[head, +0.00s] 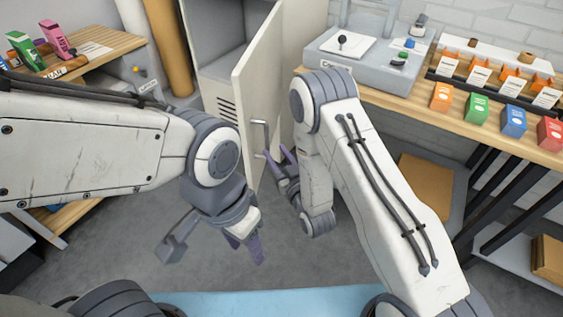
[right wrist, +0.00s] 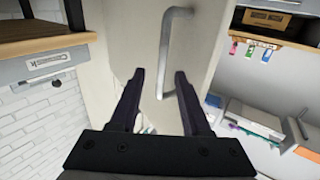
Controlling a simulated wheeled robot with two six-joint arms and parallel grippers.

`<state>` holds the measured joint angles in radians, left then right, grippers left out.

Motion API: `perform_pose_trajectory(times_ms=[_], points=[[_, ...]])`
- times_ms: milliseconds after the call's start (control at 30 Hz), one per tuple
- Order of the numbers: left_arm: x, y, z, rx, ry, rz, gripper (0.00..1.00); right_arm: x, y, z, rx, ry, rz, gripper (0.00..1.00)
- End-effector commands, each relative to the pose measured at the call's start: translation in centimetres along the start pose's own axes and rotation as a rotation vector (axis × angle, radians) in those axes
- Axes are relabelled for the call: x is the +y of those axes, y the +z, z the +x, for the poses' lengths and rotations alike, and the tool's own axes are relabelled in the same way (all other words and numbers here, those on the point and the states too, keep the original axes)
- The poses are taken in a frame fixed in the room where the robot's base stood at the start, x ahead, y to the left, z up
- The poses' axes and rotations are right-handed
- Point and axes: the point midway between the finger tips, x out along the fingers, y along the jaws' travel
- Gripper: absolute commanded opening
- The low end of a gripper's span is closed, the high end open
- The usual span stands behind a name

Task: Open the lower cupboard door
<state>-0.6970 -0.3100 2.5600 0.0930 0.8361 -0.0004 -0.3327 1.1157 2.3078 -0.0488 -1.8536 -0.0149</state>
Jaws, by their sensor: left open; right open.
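A pale cupboard (head: 213,42) stands at the top centre of the head view. Its tall door (head: 262,75) stands swung out from the body, and part of the interior shows. A grey bar handle (head: 266,136) is on the door's right-hand face; it also shows in the right wrist view (right wrist: 168,45). My right gripper (head: 276,158) is open beside the handle. In the right wrist view the handle's lower end appears between the fingertips (right wrist: 159,74); I cannot tell whether they touch. My left gripper (head: 247,250) is open, empty and low over the floor.
A wooden table (head: 110,50) with small packages is at the left. Brown rolls (head: 168,45) stand beside the cupboard. Grey floor (head: 190,270) is open below the door.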

Motion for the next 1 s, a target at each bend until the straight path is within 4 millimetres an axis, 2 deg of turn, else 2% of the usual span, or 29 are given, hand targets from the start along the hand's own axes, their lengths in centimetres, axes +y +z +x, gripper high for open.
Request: perform_pose_trajectory(times_ms=[133,333,833,1000], points=[[0.0,0.0,0.3,0.000,0.000,0.000,0.50,0.0,0.2,-2.5,-0.004,-0.001,0.001,0.47],[0.0,0.0,0.4,0.000,0.000,0.000,0.50,0.0,0.0,-3.9,0.000,-0.001,0.001,0.47],[0.0,0.0,0.4,0.000,0.000,0.000,0.50,-0.1,-0.1,-3.9,-0.001,-0.001,0.000,0.47],[0.0,0.0,0.4,0.000,0.000,0.000,0.50,-0.8,-0.5,-2.9,-0.065,-0.016,-0.006,0.47]])
